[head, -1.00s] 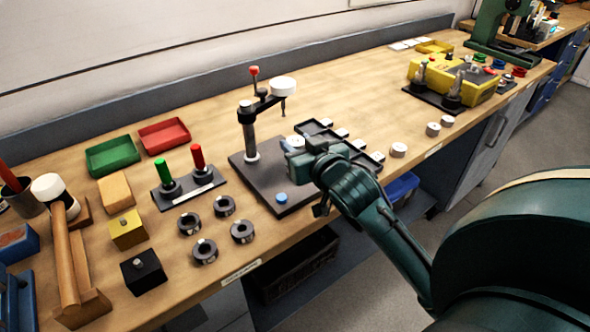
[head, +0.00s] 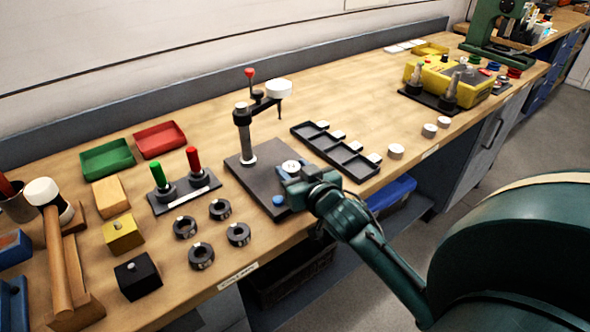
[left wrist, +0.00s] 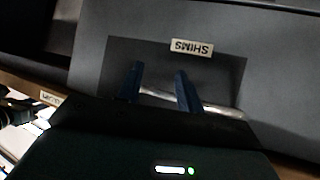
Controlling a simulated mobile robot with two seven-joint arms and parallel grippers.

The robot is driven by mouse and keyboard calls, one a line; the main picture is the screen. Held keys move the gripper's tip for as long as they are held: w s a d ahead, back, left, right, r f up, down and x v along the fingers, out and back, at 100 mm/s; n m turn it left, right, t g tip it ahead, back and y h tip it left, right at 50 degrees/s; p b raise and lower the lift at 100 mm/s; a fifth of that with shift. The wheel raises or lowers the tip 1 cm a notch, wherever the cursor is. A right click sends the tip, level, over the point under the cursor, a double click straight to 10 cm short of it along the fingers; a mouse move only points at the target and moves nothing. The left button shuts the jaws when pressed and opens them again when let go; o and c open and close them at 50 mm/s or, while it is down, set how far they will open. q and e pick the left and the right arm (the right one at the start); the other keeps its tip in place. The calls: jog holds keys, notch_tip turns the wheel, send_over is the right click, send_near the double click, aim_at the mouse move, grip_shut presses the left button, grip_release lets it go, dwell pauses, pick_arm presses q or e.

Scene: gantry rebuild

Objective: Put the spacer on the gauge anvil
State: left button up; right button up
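The gauge stand (head: 246,145) has a dark base plate (head: 247,178), an upright column and an arm with a white dial (head: 278,89). Its thin probe points down over the plate. My right gripper (head: 290,173) is low over the right part of the plate, below the probe in the picture. The anvil is not clearly visible; the spacer and gripper cover that area, so contact cannot be told. My left gripper (left wrist: 160,82) is open and empty in the left wrist view.
A black compartment tray (head: 338,152) lies right of the plate, with white pucks (head: 396,151) beyond. Dark rings (head: 220,210) lie left. A drawer front labelled SHIMS (left wrist: 215,65) faces my left gripper.

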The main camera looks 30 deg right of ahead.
jog(key=o, duration=0.3)
jog(key=shift+r, duration=0.1)
jog(key=shift+s+r, duration=0.15)
jog(key=shift+s, duration=0.05)
pick_arm(q)
jog(key=shift+d+b, duration=0.15)
jog(key=shift+b, duration=0.2)
pick_arm(e)
jog(key=v, duration=1.1)
jog(key=shift+s+r, duration=0.2)
jog(key=shift+s, duration=0.1)
pick_arm(q)
jog(key=shift+f, duration=0.1)
